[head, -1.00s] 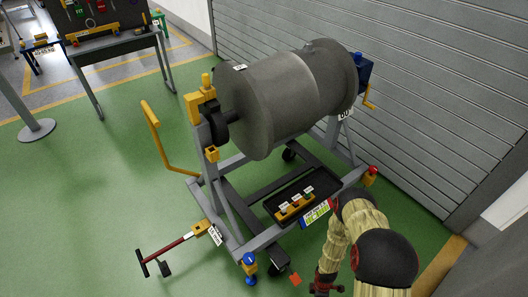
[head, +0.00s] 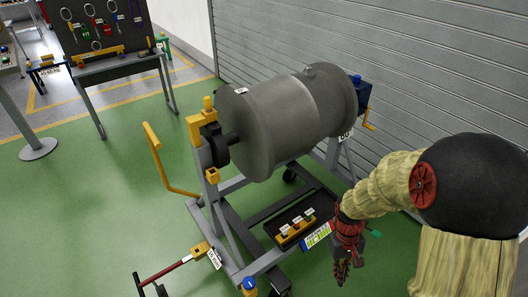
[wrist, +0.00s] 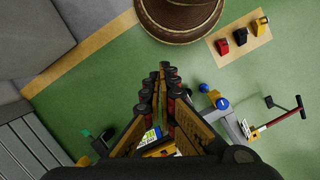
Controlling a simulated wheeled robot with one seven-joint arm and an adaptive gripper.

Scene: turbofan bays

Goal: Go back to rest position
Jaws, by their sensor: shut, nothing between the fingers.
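My gripper (head: 342,272) hangs at the lower right in the head view, fingers pointing down, in front of the stand's tray. In the wrist view my gripper (wrist: 165,68) shows its two fingers close together with nothing between them. The wheeled stand (head: 228,222) carries a large grey engine drum (head: 290,115) behind and left of the gripper. Part of the stand's frame is hidden by my gripper and arm.
A black tray (head: 272,228) on the stand holds a yellow block with labelled pieces. A red tow handle (head: 165,272) sticks out at the lower left. A tool bench (head: 120,66) stands at the back left. The wrist view shows a brown round object (wrist: 178,18) on green floor.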

